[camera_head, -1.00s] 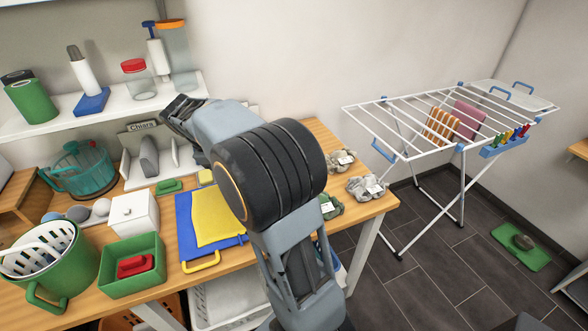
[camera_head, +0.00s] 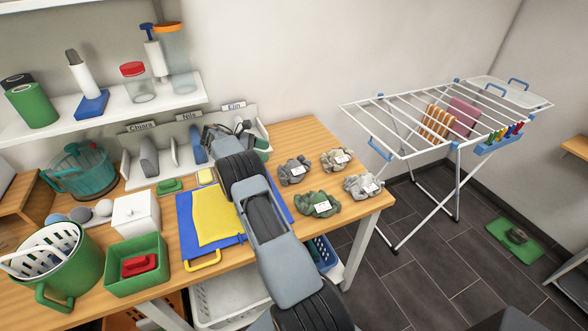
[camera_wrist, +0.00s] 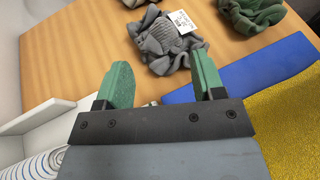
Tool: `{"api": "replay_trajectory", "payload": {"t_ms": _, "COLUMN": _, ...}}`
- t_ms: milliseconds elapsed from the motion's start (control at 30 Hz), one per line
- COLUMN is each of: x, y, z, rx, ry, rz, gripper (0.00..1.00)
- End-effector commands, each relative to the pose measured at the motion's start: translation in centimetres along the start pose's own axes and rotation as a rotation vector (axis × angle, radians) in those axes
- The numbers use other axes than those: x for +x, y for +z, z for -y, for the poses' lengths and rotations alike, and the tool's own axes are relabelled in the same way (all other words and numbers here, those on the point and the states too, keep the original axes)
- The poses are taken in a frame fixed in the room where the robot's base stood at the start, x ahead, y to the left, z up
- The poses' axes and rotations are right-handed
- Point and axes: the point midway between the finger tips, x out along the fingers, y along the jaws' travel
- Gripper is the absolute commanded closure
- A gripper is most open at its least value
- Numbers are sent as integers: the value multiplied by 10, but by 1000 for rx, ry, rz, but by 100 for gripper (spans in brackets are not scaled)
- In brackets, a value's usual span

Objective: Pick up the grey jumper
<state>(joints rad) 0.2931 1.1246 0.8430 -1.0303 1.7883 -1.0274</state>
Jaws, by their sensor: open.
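A crumpled dark grey knit garment (camera_head: 293,171) with a white tag lies on the wooden table, and it also shows in the wrist view (camera_wrist: 160,45), just beyond my fingertips. Two lighter grey crumpled pieces, one at the back (camera_head: 336,160) and one at the right (camera_head: 362,187), also carry white tags; I cannot tell for certain which is the jumper. A green garment (camera_head: 316,204) lies in front; it is partly in the wrist view (camera_wrist: 250,14). My gripper (camera_wrist: 160,74) is open, its green fingers apart with nothing between them. In the head view it is near the labelled dividers.
A blue board (camera_wrist: 225,80) with a yellow cloth (camera_head: 212,215) lies left of the garments, partly under my arm. White dividers (camera_head: 182,158) labelled Chiara, Nils and Elin stand behind. A drying rack (camera_head: 410,150) stands right, beyond the table edge.

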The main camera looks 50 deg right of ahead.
Motion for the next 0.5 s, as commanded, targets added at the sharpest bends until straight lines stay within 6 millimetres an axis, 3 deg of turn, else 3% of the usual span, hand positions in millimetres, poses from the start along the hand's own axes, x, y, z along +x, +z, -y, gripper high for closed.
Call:
{"api": "replay_trajectory", "payload": {"t_ms": 200, "x": 37, "y": 2, "z": 0, "rx": -1, "ry": -1, "rz": 0, "gripper": 38}}
{"api": "replay_trajectory", "payload": {"t_ms": 500, "x": 56, "y": 0, "z": 0, "rx": 1, "ry": 1, "rz": -3, "gripper": 38}}
